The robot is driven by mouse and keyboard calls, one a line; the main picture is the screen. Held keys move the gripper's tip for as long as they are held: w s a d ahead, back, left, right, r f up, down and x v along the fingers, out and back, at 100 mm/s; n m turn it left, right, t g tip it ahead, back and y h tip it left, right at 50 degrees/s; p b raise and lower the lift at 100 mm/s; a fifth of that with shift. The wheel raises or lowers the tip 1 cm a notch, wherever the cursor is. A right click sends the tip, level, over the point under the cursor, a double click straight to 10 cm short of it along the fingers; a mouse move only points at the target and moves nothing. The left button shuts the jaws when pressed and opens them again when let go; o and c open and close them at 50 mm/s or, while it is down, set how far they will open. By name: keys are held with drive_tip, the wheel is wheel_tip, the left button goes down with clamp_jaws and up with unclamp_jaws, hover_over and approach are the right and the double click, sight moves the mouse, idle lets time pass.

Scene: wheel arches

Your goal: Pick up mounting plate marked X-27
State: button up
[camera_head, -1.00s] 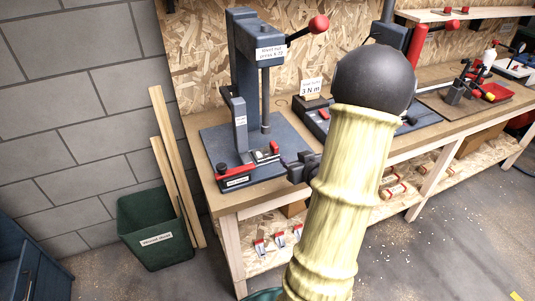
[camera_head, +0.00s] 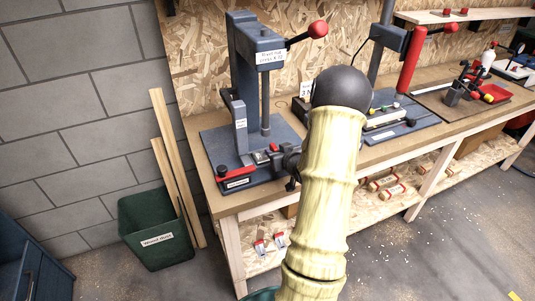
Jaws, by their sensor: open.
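No marking X-27 is readable in this view, so I cannot tell for sure which part is the mounting plate. A small light metal piece (camera_head: 261,157) sits in the fixture on the base of the blue-grey press (camera_head: 243,90), between red clamp parts. My gripper (camera_head: 285,161) is a small dark shape at the right front of that fixture, close to the metal piece. It is open, and I see nothing held in it. My own arm hides much of the gripper and the bench behind it.
The workbench (camera_head: 222,203) holds a second press (camera_head: 393,60) to the right and a red tray (camera_head: 492,93) farther right. A red-knobbed lever (camera_head: 317,30) sticks out from the near press. A green bin (camera_head: 152,228) and wooden boards (camera_head: 172,165) stand at left.

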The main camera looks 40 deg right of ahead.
sight(274, 146)
drive_tip(key=shift+d+p+x, duration=0.2)
drive_tip(key=shift+p+x, duration=0.15)
drive_tip(key=shift+x, duration=0.95)
drive_tip(key=shift+d+p+x, duration=0.15)
drive_tip(key=shift+p+x, duration=0.2)
drive_tip(key=shift+x, duration=1)
drive_tip(key=shift+s, duration=0.1)
clamp_jaws()
drive_tip(key=shift+r, duration=0.2)
